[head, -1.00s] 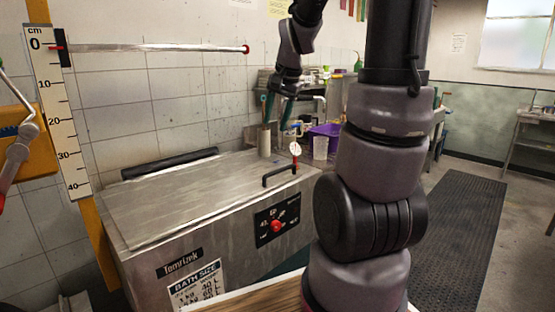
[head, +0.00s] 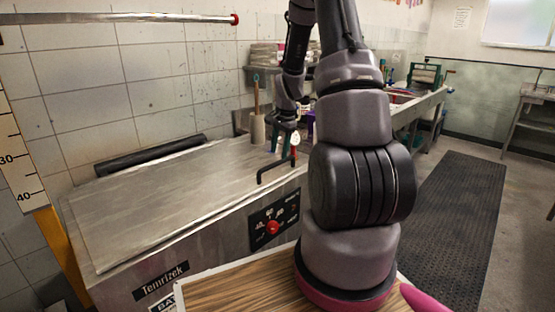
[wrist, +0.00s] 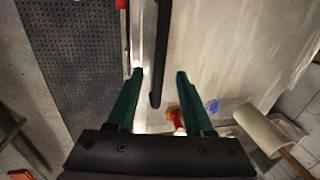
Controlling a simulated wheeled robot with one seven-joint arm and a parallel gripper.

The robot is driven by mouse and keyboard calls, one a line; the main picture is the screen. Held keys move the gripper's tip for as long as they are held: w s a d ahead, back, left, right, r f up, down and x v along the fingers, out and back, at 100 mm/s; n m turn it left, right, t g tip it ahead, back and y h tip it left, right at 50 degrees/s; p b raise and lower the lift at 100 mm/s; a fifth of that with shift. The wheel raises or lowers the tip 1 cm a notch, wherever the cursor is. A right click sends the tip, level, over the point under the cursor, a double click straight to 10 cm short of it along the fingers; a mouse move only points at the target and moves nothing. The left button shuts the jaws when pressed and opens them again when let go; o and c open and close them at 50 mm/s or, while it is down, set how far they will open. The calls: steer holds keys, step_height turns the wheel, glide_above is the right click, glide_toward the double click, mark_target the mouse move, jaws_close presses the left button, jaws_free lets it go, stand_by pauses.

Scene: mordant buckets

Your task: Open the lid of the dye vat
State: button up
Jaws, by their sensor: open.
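The dye vat (head: 215,262) is a grey metal box with a flat, closed lid (head: 150,195). A black bar handle (head: 263,178) stands at the lid's front right edge; it also shows in the wrist view (wrist: 156,85). My gripper (head: 284,148), with green fingers, is open above and close to the handle's far end. In the wrist view my gripper (wrist: 159,72) has the handle bar lying between the lines of its two fingers. I cannot tell how far below the fingertips the bar is.
A red knob (head: 272,228) sits on the vat's dark front panel. A black mat (head: 455,220) covers clear floor at the right.

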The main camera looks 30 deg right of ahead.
mark_target(278, 163)
steer(key=shift+w+a+f, duration=0.1)
steer(key=shift+w+f, duration=0.1)
steer(key=shift+f, duration=0.9)
steer(key=shift+w+a+f, duration=0.1)
steer(key=shift+w+f, duration=0.1)
steer(key=shift+f, duration=0.85)
jaws_close()
